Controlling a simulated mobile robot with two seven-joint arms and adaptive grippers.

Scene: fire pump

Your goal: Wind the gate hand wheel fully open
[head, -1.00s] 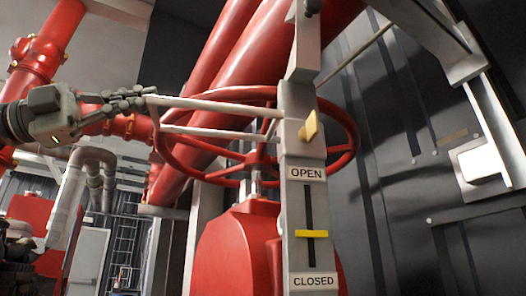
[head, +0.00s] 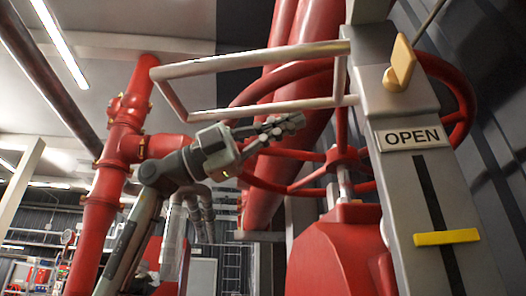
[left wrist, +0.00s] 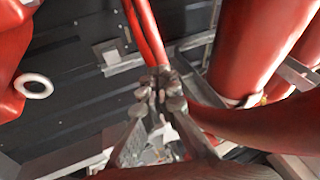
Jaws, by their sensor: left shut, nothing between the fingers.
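The red hand wheel (head: 457,85) sits behind a grey post (head: 385,100) in the head view, and the post hides part of it. The post has an OPEN label (head: 412,137) and a slot with a yellow pointer (head: 446,237) below the label. My left gripper (head: 298,122) is shut and empty. In the head view it overlaps the left part of the wheel; I cannot tell whether it touches. Its closed fingers also show in the left wrist view (left wrist: 160,85), with red curved parts around them. My right gripper is out of view.
A pale bar frame (head: 250,62) sticks out left from the post, above my left gripper. A yellow latch piece (head: 402,62) is on the post. A red valve body (head: 335,250) stands under the wheel. Red pipes (head: 125,140) rise at the left.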

